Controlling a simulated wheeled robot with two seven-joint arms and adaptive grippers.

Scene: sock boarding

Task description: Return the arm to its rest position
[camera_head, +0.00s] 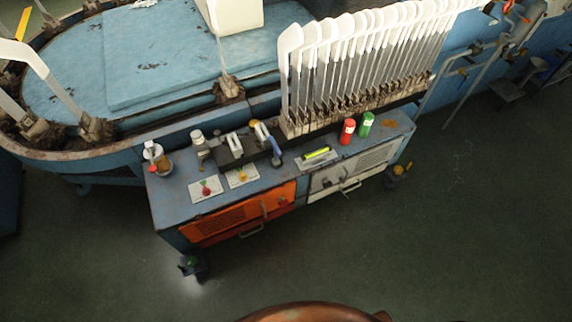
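Neither of my grippers shows in the head view, and no arm can be seen.
On the bench are a red can (347,131), a green can (366,124), a dark clamp-like device (236,150) and a yellow marker (317,153). A blue oval machine table (150,62) lies behind. The dark floor (440,240) in front and to the right is clear.

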